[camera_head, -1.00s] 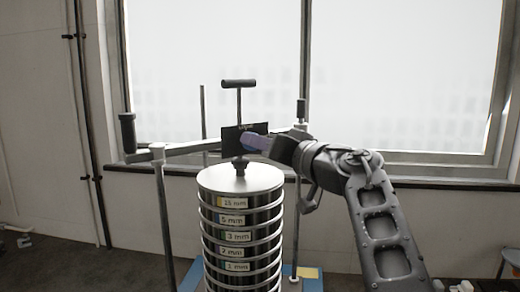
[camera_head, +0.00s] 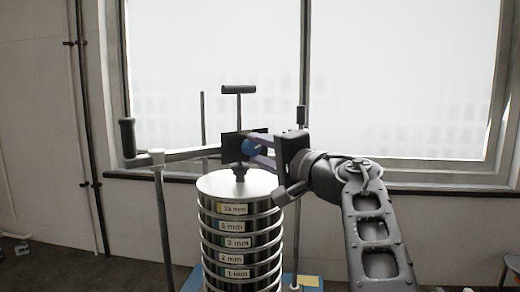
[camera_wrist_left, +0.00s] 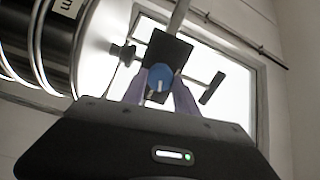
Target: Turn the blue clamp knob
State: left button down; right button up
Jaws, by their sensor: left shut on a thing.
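The blue clamp knob (camera_head: 250,146) sits on a dark block (camera_head: 231,147) above the sieve stack. It shows as a round blue face with a white mark in the left wrist view (camera_wrist_left: 160,76). My left gripper (camera_head: 256,148) reaches in from the right and is shut on the knob, one finger above the other. In the left wrist view its bluish-purple fingers (camera_wrist_left: 160,84) lie on either side of the knob. My right gripper is not in view.
Below the block stands a stack of metal sieves (camera_head: 240,222) with size labels. A T-shaped handle (camera_head: 239,89) rises above the block. A bar with a black grip (camera_head: 128,138) extends left, and upright posts (camera_head: 164,220) flank the stack. A window is behind.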

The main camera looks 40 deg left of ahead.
pick_arm(q)
jog(key=shift+m+p, duration=0.35)
jog(key=shift+m, duration=1.55)
jog(key=c, duration=0.9)
grip_release()
jog(key=shift+c, duration=0.2)
jog(key=shift+d, duration=0.1)
jog(key=b+v, duration=0.2)
jog(key=v, duration=0.5)
jog(key=shift+s+d, duration=0.2)
jog(key=shift+d, duration=0.05)
